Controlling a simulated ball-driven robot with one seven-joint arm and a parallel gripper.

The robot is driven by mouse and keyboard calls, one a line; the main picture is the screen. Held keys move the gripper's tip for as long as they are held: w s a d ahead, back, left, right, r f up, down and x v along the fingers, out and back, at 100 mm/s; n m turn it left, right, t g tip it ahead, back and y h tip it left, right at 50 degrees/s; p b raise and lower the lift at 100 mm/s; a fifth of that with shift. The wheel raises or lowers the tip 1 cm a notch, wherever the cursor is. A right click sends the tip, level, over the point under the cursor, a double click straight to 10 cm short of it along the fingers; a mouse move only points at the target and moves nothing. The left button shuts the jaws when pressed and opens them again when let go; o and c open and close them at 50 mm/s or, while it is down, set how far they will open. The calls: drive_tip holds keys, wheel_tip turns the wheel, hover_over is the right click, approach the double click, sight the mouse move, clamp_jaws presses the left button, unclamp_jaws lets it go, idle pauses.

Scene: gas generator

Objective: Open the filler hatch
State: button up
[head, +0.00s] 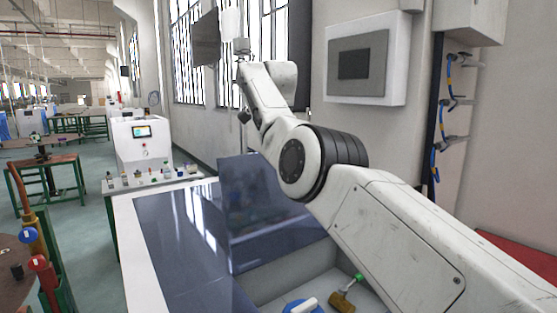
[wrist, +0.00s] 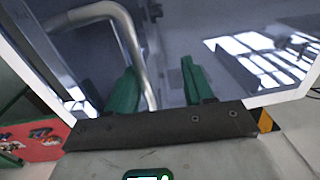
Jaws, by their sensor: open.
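In the wrist view my gripper (wrist: 158,88) is open, with its two green fingers apart. A bent silver tube handle (wrist: 138,48) runs down between the fingers, closer to the left one. I cannot tell whether they touch. Behind it is a glossy dark panel with a pale frame (wrist: 222,62), which looks like the hatch. In the head view, glossy dark blue panels (head: 168,238) sit in a white-framed machine top. I cannot tell which one is the filler hatch. My arm hides part of them, and the fingers are not clear there.
A recess in the machine holds a blue-and-white valve knob (head: 303,305) and a brass valve with a green part (head: 345,295), below my arm. A grey wall box (head: 362,62) and hoses (head: 441,120) are at the right. A table (head: 45,165) and open floor lie left.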

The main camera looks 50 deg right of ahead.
drive_tip(key=shift+w+a+f, duration=0.1)
drive_tip(key=shift+a+f, duration=0.05)
drive_tip(key=shift+f, duration=0.25)
wheel_tip(320, 180, up, 12)
drive_tip(key=p, duration=0.6)
drive_tip(key=shift+s+f+p, duration=0.25)
drive_tip(key=shift+s+p, duration=0.15)
drive_tip(key=shift+s, duration=0.05)
